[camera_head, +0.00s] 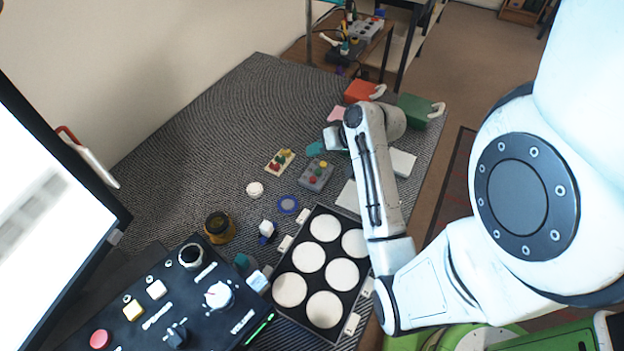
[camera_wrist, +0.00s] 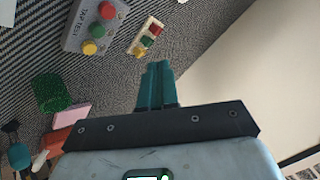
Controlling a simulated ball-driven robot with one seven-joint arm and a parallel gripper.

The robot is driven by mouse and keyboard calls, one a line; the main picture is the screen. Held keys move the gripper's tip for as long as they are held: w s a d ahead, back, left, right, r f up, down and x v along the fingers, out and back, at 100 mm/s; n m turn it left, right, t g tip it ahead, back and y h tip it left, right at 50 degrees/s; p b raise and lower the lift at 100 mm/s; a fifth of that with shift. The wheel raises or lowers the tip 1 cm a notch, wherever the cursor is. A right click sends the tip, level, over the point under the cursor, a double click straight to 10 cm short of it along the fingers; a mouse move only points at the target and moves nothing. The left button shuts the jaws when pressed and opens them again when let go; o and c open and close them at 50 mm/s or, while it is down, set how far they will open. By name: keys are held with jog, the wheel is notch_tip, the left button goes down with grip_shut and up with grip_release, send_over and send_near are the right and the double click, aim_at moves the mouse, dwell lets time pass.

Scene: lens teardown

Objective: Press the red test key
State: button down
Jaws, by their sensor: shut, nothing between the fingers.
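A grey box (camera_wrist: 95,27) with lettering that seems to read "TAP TEST" carries a red key (camera_wrist: 107,11), a green key (camera_wrist: 97,30) and a yellow key (camera_wrist: 89,47). In the head view the grey box (camera_head: 316,176) lies on the dark ribbed mat. My gripper (camera_wrist: 157,66) is shut and empty, its teal fingers together. In the head view the fingers (camera_head: 315,149) are beyond the grey box, apart from its keys. A cream board (camera_wrist: 146,36) with small red and green parts lies beside the box; it also shows in the head view (camera_head: 280,162).
A black tray (camera_head: 340,217) with white discs stands nearer. A black control panel (camera_head: 178,300) with knobs and a red button (camera_head: 100,339) is at lower left. A white round piece (camera_head: 255,189) and a blue ring (camera_head: 289,204) lie left of the box. Open mat lies at the upper left.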

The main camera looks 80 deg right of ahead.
jog(key=b, duration=0.7)
send_over(316, 179)
notch_tip(316, 179, down, 6)
jog(key=shift+f, duration=0.15)
jog(key=shift+f+b, duration=0.3)
jog(key=shift+f, duration=0.8)
jog(key=shift+f, duration=0.15)
dwell(0.6)
jog(key=shift+f, duration=0.25)
jog(key=shift+f, duration=0.4)
dwell(0.6)
dwell(0.4)
jog(key=shift+r+p, duration=0.85)
jog(key=shift+p, duration=0.2)
